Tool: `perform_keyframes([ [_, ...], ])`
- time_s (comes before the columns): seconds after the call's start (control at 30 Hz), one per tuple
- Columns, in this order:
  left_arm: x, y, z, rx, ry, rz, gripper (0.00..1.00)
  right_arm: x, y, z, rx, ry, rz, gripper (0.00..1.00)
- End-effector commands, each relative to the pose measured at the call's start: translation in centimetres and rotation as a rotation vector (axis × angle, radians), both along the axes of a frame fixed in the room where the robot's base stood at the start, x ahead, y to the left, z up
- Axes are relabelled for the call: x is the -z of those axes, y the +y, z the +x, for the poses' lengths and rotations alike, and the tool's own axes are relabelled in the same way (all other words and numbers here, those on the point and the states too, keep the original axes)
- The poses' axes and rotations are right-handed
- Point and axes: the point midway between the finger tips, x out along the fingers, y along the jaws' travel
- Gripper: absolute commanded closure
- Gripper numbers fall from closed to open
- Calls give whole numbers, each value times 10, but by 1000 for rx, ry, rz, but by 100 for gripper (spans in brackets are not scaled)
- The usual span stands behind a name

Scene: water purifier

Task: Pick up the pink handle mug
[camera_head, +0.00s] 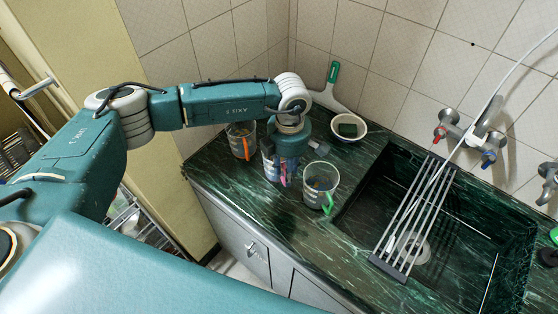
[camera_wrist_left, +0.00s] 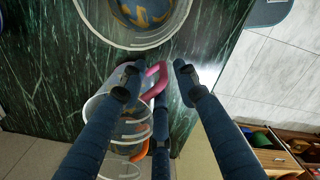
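The pink handle mug (camera_head: 268,163) stands upright on the dark green counter, between two other mugs and partly hidden by my left gripper. My left gripper (camera_head: 287,174) points down at it from above. In the left wrist view, the fingers of my left gripper (camera_wrist_left: 158,82) are spread apart, with the pink handle (camera_wrist_left: 154,80) between them. The clear mug body (camera_wrist_left: 98,108) shows at the left, partly behind a finger. I cannot tell whether any finger touches the handle. My right gripper is not in view.
An orange-handled mug (camera_head: 239,143) stands left of it and a green-handled mug (camera_head: 319,181) right, both close. A white pan-like dish (camera_head: 361,131) with a sponge lies behind. The sink (camera_head: 465,225) with a rack (camera_head: 407,228) is at the right; tiled walls are behind.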

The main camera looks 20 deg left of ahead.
Motion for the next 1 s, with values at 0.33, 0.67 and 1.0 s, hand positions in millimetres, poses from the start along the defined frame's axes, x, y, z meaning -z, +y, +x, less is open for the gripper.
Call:
perform_keyframes([
  [0.33, 43, 2, -6, -1, 4, 1, 69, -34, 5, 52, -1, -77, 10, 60],
  [0.67, 52, 2, -6, 0, 1, -1, 71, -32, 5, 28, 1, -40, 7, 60],
  [1.0, 52, 2, -5, -1, 1, -1, 100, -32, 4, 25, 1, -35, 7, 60],
])
